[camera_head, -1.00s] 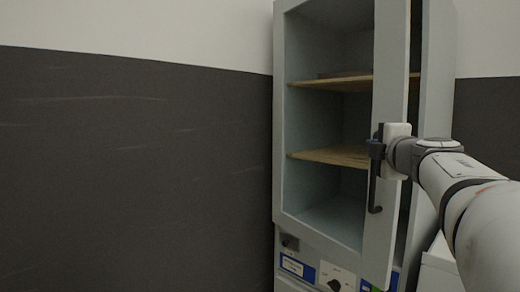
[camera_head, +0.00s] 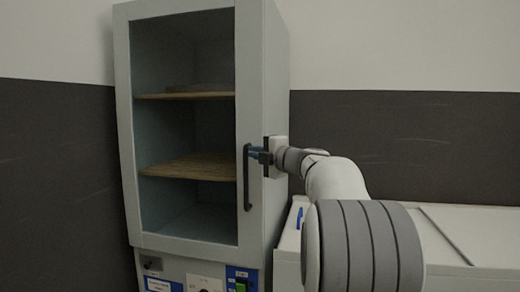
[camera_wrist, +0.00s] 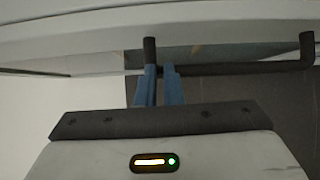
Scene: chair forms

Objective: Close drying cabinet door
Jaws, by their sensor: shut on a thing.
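The drying cabinet (camera_head: 275,130) is a tall grey unit in the head view. Its door (camera_head: 249,90) has a grey frame around a large window, with shelves visible through it. The door lies about flush with the cabinet front, and I see no clear gap at its right edge; I cannot tell whether it is fully shut. The black door handle (camera_head: 247,190) is upright near that edge. My gripper (camera_head: 256,154) is shut on the upper part of the handle. In the wrist view, its blue fingers (camera_wrist: 158,72) are at the dark handle bar (camera_wrist: 240,68).
A control panel (camera_head: 205,279) with labels and a knob is below the door. A low white unit (camera_head: 465,235) stands to the right, beneath my arm. The wall behind is white above and dark below. The area left of the cabinet looks clear.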

